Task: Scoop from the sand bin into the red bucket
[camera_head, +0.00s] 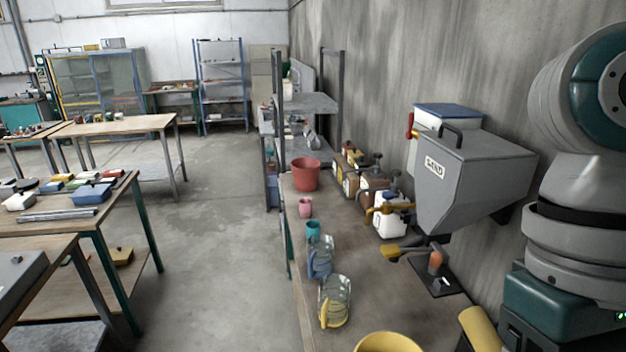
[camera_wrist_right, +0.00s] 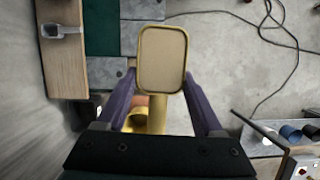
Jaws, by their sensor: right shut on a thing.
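The sand bin (camera_head: 470,180) is a grey hopper labelled SAND, above the right side of the bench in the head view. The red bucket (camera_head: 306,176) stands upright farther back on the bench; its inside is hidden. In the right wrist view my right gripper (camera_wrist_right: 160,88) is shut on a yellow scoop (camera_wrist_right: 141,60). The scoop has a rounded square rim, with a flat beige surface inside it; I cannot tell whether that is sand or the scoop's floor. In the head view my right arm is at the right edge, its gripper out of frame. My left gripper is not in view.
Pink (camera_head: 305,207) and teal (camera_head: 313,230) cups and clear jugs (camera_head: 334,296) with coloured handles line the bench's left edge. A yellow bucket (camera_head: 388,343) is at the bottom. Containers with taps (camera_head: 390,215) stand along the wall. The floor aisle to the left is clear.

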